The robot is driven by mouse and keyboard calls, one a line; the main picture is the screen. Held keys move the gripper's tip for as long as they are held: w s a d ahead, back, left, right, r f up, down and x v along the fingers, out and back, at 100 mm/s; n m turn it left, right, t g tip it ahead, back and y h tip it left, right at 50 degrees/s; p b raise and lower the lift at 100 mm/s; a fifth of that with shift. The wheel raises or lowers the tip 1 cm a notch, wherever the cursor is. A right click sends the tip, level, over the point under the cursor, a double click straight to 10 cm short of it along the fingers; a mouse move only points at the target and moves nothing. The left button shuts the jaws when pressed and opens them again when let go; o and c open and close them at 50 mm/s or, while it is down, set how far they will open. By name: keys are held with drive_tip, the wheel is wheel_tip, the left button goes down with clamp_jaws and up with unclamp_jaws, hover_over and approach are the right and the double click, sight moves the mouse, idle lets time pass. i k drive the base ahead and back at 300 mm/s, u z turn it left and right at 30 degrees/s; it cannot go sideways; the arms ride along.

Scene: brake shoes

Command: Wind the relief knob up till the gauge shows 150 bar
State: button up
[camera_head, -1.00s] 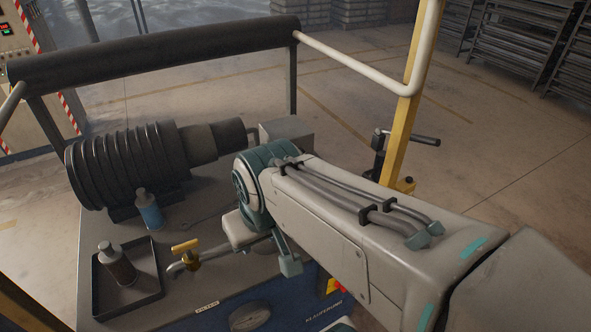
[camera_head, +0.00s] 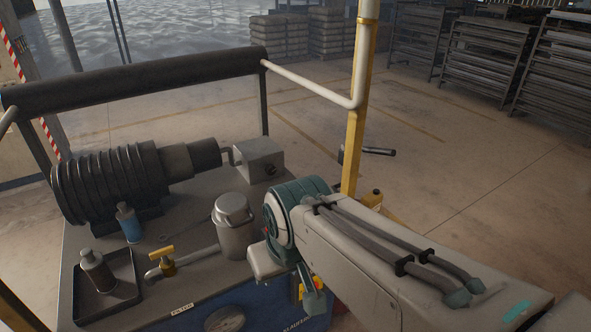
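The power unit's top (camera_head: 200,262) carries a grey box-shaped block (camera_head: 258,158) at the back right, with a small dark round part (camera_head: 271,170) on its side; I cannot tell if this is the relief knob. A round dark face (camera_head: 226,320) is cut off at the bottom edge. It may be the gauge, but no needle or reading can be made out. My arm comes in from the lower right to a teal joint (camera_head: 290,215). Below it hang a pale block and a teal, finger-like part (camera_head: 312,292), perhaps my gripper. Its opening is hidden.
A ribbed motor (camera_head: 110,185) stands at the back left. A grey lidded canister (camera_head: 234,225), a yellow-handled valve (camera_head: 165,255), a blue bottle (camera_head: 129,223) and a tray (camera_head: 125,300) with a grey bottle stand nearby. A padded rail (camera_head: 140,75) and yellow post (camera_head: 352,150) border the unit.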

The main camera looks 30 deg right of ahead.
sight(271, 169)
drive_tip(key=z, duration=2.4)
drive_tip(key=k, duration=1.15)
drive_tip(key=u, duration=1.45)
drive_tip(key=i, duration=1)
